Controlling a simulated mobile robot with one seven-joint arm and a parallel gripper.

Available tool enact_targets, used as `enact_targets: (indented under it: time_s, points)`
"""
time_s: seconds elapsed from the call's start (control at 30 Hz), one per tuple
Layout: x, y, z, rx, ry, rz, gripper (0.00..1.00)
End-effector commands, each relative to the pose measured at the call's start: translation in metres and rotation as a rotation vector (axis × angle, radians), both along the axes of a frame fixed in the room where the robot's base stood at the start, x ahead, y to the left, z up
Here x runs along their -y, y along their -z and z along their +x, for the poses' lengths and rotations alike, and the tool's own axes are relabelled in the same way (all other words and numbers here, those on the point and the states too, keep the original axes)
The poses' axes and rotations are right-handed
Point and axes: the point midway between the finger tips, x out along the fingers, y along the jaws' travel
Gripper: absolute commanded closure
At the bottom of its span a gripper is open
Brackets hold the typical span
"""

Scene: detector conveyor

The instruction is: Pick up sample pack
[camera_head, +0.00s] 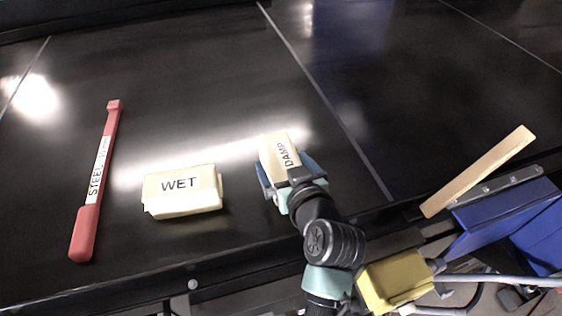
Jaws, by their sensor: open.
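The sample packs are cream-coloured blocks with printed labels. One labelled "WET" (181,190) lies on the black conveyor surface, left of my gripper. Another labelled "DAMP" (274,158) lies at my gripper (285,172), with a blue finger showing on each side of it. My gripper is open around the near part of the "DAMP" pack, and my wrist hides its near end. I cannot tell whether the fingers touch it.
A red bar marked "STEEL" (99,175) lies at the left on the black surface (180,80). A wooden strip (479,171) lies at the right near edge. Blue panels (505,217) stand beyond that edge. The far surface is clear.

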Motion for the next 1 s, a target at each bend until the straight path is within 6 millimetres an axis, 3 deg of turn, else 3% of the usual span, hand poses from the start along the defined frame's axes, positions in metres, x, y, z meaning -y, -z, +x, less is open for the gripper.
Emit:
enact_targets:
  time_s: [0.17,0.7,1.0]
  points:
    - [0.0002,0.0004,-0.0001,0.000,0.000,0.000,0.02]
    - [0.0003,0.0005,-0.0005,-0.001,0.000,0.000,0.99]
    - [0.0002,-0.0037,0.0003,0.005,0.001,0.000,1.00]
